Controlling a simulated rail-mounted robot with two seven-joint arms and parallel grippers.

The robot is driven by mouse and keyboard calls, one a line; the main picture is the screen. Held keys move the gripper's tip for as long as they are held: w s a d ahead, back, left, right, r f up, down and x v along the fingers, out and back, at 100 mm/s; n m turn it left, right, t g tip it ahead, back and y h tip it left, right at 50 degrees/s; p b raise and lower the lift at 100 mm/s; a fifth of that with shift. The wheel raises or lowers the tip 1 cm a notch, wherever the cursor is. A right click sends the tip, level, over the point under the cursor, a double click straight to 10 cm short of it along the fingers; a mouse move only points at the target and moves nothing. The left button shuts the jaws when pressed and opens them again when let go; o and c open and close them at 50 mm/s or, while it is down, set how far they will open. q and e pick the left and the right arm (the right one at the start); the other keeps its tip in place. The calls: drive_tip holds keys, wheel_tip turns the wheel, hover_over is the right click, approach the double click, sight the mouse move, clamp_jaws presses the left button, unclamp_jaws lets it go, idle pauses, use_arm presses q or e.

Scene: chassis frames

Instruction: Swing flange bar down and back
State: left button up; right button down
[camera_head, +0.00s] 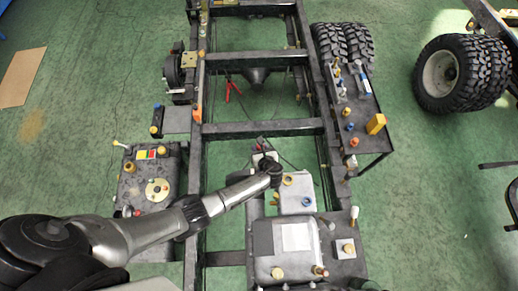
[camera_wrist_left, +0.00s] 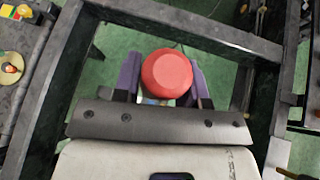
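My left gripper (camera_head: 262,158) reaches in from the left over the middle of the chassis frame. In the left wrist view, its two purple fingers (camera_wrist_left: 163,80) stand on either side of a round red cap (camera_wrist_left: 167,73). The cap hides the inner edges of the fingers, so I cannot tell whether they press on what is below it. In the head view the red cap is too small to make out clearly. I cannot pick out the flange bar with certainty in either view. My right gripper is not in view.
The chassis frame (camera_head: 262,131) has dark rails and crossbars over green floor. A tank (camera_head: 150,185) stands at left, a pale unit (camera_head: 282,240) at front, a side shelf with a yellow block (camera_head: 376,124) at right. Tyres (camera_head: 462,75) lie beyond. Red clamps (camera_head: 233,90) with cables lie behind.

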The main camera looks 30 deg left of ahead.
use_arm(q)
drive_tip(key=o, duration=0.4)
drive_tip(key=shift+c, duration=0.2)
drive_tip(key=shift+s, duration=0.1)
drive_tip(key=v, duration=1.3)
drive_tip(key=shift+d+r+p, duration=0.25)
drive_tip(key=shift+r+p, duration=0.05)
drive_tip(key=shift+p, duration=0.05)
